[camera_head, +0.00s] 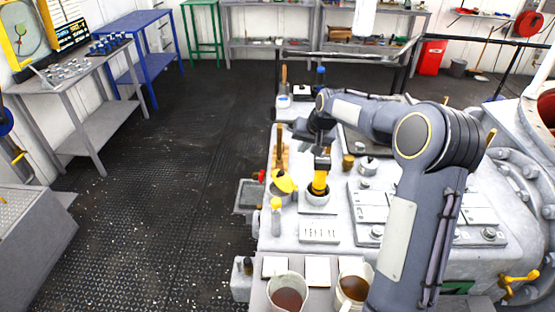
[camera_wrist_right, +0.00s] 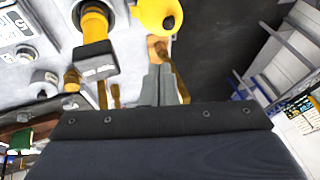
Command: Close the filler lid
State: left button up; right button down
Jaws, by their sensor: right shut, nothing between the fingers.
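The yellow filler lid (camera_head: 285,181) stands tilted above a small grey filler neck on the near left of the machine top. In the right wrist view the lid (camera_wrist_right: 152,10) is a yellow round shape at the top edge, partly cut off. My right gripper (camera_head: 319,148) is shut and empty, beyond and to the right of the lid in the head view; its fingers are hard to make out there. In the right wrist view the shut fingers (camera_wrist_right: 158,70) point up towards the lid; I cannot tell if they touch it. My left gripper is not in view.
A yellow post with a black top (camera_head: 320,180) stands in a white collar right of the lid. A capped bottle (camera_head: 276,217) stands in front of it. Two cups (camera_head: 287,297) sit at the near edge. Wooden handles (camera_head: 280,150) stand behind. Open floor lies left.

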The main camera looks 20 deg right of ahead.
jog(key=p, duration=0.3)
send_near(283, 172)
jog(key=d+x, duration=0.1)
jog(key=x, duration=0.4)
jog(key=shift+w+a+f, duration=0.35)
jog(key=shift+f, duration=0.2)
jog(key=shift+w+a+f+g+h, duration=0.1)
jog(key=shift+w+a+g+h, duration=0.05)
jog(key=shift+a+g+h, duration=0.2)
